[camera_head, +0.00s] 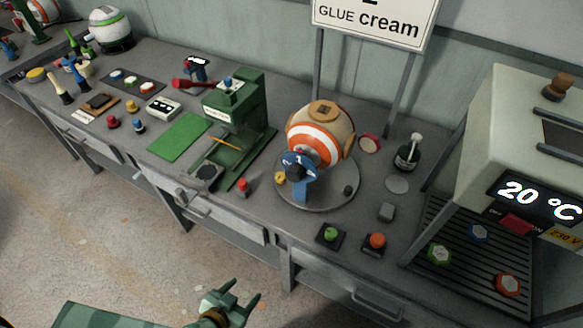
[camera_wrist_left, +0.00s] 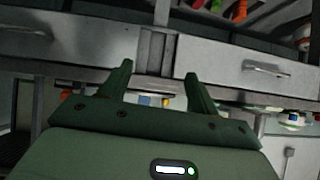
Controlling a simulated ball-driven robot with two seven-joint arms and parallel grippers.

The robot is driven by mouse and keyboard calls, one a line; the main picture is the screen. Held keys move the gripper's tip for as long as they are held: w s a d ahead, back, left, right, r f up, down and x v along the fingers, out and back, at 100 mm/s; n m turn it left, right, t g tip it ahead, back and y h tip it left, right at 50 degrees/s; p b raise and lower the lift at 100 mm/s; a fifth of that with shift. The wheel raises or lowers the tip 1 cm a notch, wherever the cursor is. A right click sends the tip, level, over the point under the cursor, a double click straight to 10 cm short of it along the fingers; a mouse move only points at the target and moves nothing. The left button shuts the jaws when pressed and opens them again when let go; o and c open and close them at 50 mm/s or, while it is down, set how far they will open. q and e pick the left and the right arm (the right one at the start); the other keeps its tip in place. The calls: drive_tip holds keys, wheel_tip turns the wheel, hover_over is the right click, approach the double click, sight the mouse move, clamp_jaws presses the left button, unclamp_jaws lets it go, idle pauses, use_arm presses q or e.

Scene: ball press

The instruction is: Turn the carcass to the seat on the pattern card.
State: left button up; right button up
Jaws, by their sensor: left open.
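The carcass (camera_head: 345,125), a ball with beige, white and orange panels and a brown square patch on top, sits on a round grey turntable (camera_head: 338,195). A blue clamp-like piece (camera_head: 300,172) stands in front of it and hides part of its lower side. A white sign (camera_head: 375,22) reading "GLUE cream" stands behind; its top line is cut off. I cannot tell whether it is the pattern card. My left gripper (camera_head: 243,292) is open and empty in front of the bench, well away from the carcass. It also shows open in the left wrist view (camera_wrist_left: 158,76), facing the drawers.
A green press (camera_head: 242,112) stands left of the turntable. Green (camera_head: 331,234) and orange (camera_head: 376,241) buttons sit in front. A glue pot (camera_head: 407,155) stands right of the ball. An oven reading 20 °C (camera_head: 500,125) fills the right. Drawer handles line the bench front.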

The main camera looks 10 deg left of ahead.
use_arm(q)
drive_tip(key=w+d+r+t+h, duration=0.1)
drive_tip(key=w+r, duration=0.1)
drive_tip(key=r, duration=0.3)
drive_tip(key=w+d+r+t, duration=0.2)
drive_tip(key=w+r, duration=0.1)
drive_tip(key=r, duration=0.1)
drive_tip(key=t+h, duration=0.2)
drive_tip(key=t, duration=0.2)
approach(292, 176)
drive_tip(key=b+x, duration=0.1)
drive_tip(key=x, duration=0.8)
drive_tip(key=shift+w+d, duration=0.2)
drive_tip(key=shift+w, duration=0.1)
use_arm(e)
drive_tip(key=shift+f, duration=0.3)
use_arm(q)
clamp_jaws()
drive_tip(key=shift+a, duration=0.1)
use_arm(e)
drive_tip(key=shift+r, duration=0.1)
